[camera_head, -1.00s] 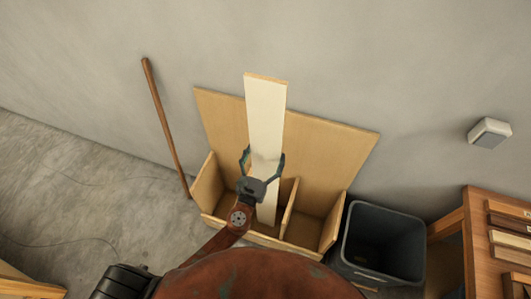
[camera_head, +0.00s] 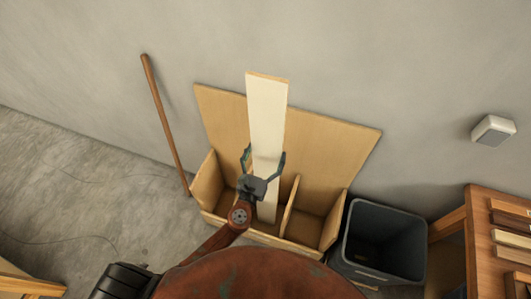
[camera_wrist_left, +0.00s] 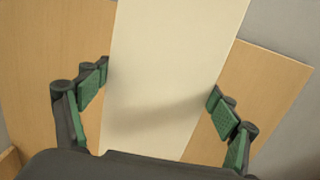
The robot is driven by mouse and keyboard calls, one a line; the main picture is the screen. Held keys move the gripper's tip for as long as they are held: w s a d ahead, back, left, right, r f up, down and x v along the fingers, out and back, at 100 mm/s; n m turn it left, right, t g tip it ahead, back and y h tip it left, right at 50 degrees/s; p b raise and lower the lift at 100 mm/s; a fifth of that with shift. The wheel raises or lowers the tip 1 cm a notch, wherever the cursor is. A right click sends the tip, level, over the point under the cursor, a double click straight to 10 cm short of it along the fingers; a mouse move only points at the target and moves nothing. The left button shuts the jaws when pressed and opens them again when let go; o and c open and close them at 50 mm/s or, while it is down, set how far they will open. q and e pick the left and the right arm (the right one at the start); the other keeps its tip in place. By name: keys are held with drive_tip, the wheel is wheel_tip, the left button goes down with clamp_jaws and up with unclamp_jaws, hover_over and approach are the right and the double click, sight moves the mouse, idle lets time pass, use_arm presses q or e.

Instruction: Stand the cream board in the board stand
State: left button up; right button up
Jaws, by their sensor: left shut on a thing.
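The cream board (camera_head: 267,110) is long and pale and stands nearly upright, its top rising above the board stand's back panel. The board stand (camera_head: 335,150) is a light wood box with a tall back panel against the wall and a divider between two compartments. The board's lower end is in the left compartment; its bottom edge is partly hidden by my gripper. My left gripper (camera_head: 264,162) is shut on the board, one finger at each long edge. The wrist view shows its green pads (camera_wrist_left: 158,90) against both edges of the board. My right gripper is not in view.
A brown stick (camera_head: 165,120) leans on the wall left of the stand. A dark grey bin (camera_head: 383,215) stands close at its right. A wooden table (camera_head: 480,235) with several strips is at the far right. The right compartment is empty.

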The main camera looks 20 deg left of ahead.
use_arm(q)
drive_tip(key=shift+g, duration=0.3)
drive_tip(key=shift+w+d+r+p, duration=0.15)
drive_tip(key=shift+w+p, duration=0.55)
drive_tip(key=shift+w, duration=0.4)
drive_tip(key=shift+w+a+r+p, duration=0.1)
drive_tip(key=shift+w+p, duration=0.6)
drive_tip(key=shift+w, duration=0.4)
drive_tip(key=o, duration=1.1)
drive_tip(key=shift+c, duration=0.2)
drive_tip(key=o, duration=0.3)
drive_tip(key=shift+f, duration=0.15)
drive_tip(key=shift+o, duration=0.2)
drive_tip(key=s, duration=1.2)
drive_tip(key=shift+a+f, duration=0.15)
drive_tip(key=shift+a, duration=0.05)
